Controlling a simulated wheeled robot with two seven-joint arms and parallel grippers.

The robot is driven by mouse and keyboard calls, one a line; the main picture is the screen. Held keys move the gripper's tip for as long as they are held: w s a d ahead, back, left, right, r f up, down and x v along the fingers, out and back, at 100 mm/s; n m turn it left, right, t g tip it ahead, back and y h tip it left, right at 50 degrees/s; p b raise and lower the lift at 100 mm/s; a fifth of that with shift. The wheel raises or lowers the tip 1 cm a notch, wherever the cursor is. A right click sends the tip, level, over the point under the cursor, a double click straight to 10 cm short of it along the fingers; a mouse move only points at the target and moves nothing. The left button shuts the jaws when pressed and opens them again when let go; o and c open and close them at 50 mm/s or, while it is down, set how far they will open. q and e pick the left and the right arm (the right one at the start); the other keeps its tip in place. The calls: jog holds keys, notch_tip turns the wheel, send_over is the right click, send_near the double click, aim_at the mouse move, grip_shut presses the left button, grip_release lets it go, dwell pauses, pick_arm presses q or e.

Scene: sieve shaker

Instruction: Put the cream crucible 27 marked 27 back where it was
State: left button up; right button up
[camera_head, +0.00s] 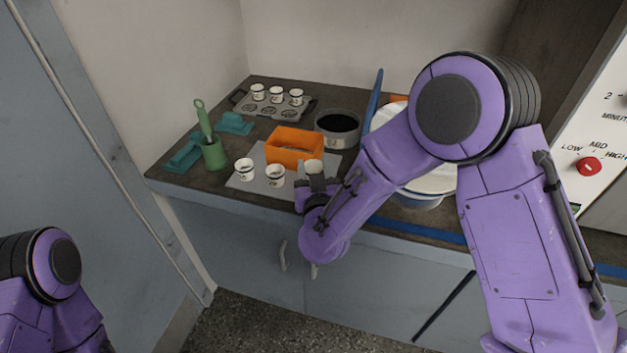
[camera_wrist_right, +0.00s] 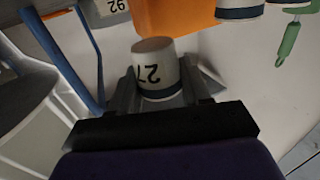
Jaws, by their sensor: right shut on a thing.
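The cream crucible marked 27 (camera_wrist_right: 155,62) is between the fingers of my right gripper (camera_wrist_right: 160,85), with its number upside down in the right wrist view. In the head view this crucible (camera_head: 313,164) shows just right of the orange box, above the front part of the grey mat (camera_head: 238,183). My right gripper (camera_head: 315,180) is shut on it; I cannot tell whether its base touches the mat. Two other white crucibles stand on the mat to the left, one (camera_head: 243,169) and another (camera_head: 275,176). My left gripper is out of view.
The orange box (camera_head: 295,148) stands close behind the held crucible. A dark-filled round pan (camera_head: 338,128) is behind. A green cup (camera_head: 214,154) with a tool stands left. A blue upright (camera_head: 375,93) is right.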

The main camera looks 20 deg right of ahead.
jog(key=f, duration=0.4)
jog(key=shift+w+d, duration=0.15)
jog(key=shift+w, duration=0.25)
jog(key=shift+s+f, duration=0.1)
jog(key=shift+f, duration=0.15)
jog(key=o, duration=1.1)
jog(key=shift+r, duration=0.2)
jog(key=shift+s, duration=0.2)
jog(key=b+v, duration=0.1)
jog(key=v, duration=1)
jog(key=shift+s+r, duration=0.1)
jog(key=shift+s, duration=0.15)
